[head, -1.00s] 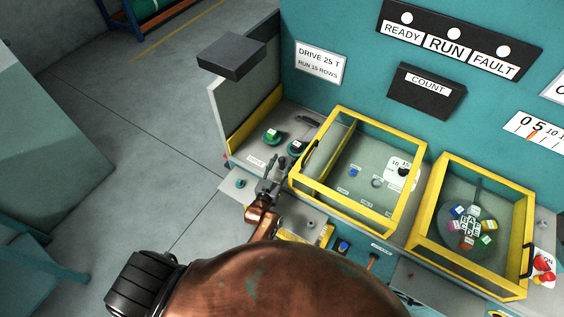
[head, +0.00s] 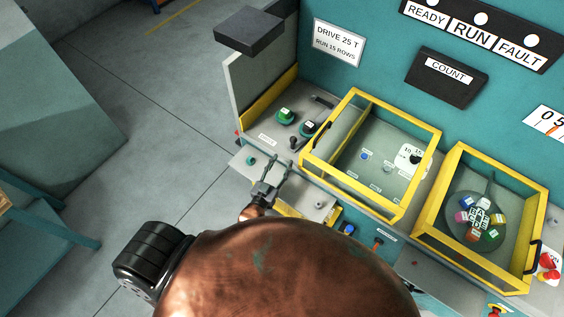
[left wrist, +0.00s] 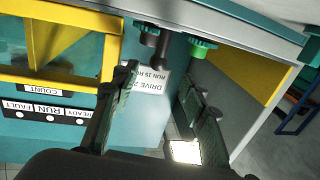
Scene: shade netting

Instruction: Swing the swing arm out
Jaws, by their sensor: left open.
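A flat grey plate (head: 240,166) juts out at the front left corner of the console. I cannot tell for sure whether this plate is the swing arm. My left gripper (head: 277,165) is over the plate between the two knobs, fingers apart and empty. In the left wrist view my left gripper (left wrist: 158,98) is open with nothing between its fingers. Contact with the plate cannot be told. My right gripper is not in view.
Behind the gripper stand a green button (head: 286,116) and a dark knob (head: 308,128). A yellow-framed clear box (head: 388,104) stands close on the right, another (head: 497,160) beyond it. A grey side panel (head: 240,95) rises at the left. Open floor (head: 150,130) lies left.

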